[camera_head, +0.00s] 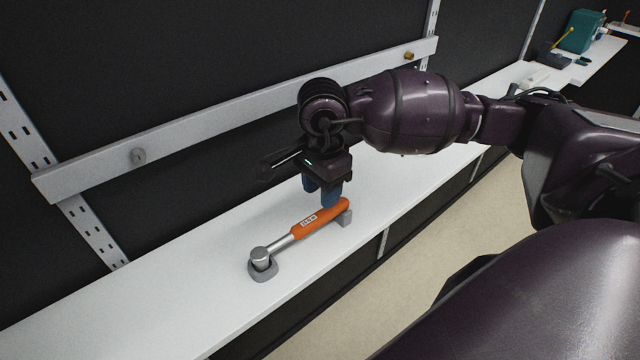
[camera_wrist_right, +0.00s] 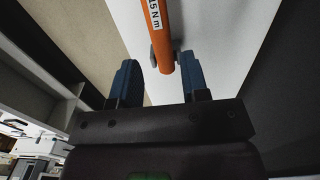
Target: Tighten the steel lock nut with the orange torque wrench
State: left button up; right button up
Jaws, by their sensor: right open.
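The orange torque wrench (camera_head: 318,216) lies across two small grey rests on the white shelf, its steel head (camera_head: 261,257) toward the left front. Its labelled orange handle (camera_wrist_right: 164,22) also shows in the right wrist view. My right gripper (camera_head: 322,195) points down just over the handle end. Its blue fingers (camera_wrist_right: 160,78) are apart, with the handle end seen between and beyond them; contact cannot be told. A grey round nut (camera_head: 138,156), likely the steel lock nut, sits on the wall rail at left. My left gripper is not in view.
The grey rail (camera_head: 235,115) runs along the dark wall above the shelf (camera_head: 180,285). A brass-coloured fitting (camera_head: 409,56) sits at its right end. The shelf left of the wrench is clear. A green box (camera_head: 582,31) stands far right.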

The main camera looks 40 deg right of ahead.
aim_at(321, 213)
notch_tip(321, 213, down, 7)
jog(key=shift+r+b, duration=0.1)
jog(key=shift+b, duration=1.05)
jog(key=shift+c, duration=0.3)
jog(key=shift+r, duration=0.15)
grip_shut()
jog(key=shift+r+p, duration=0.45)
jog(key=shift+r, duration=0.4)
jog(key=shift+r+p, duration=0.75)
jog(key=shift+r, duration=0.95)
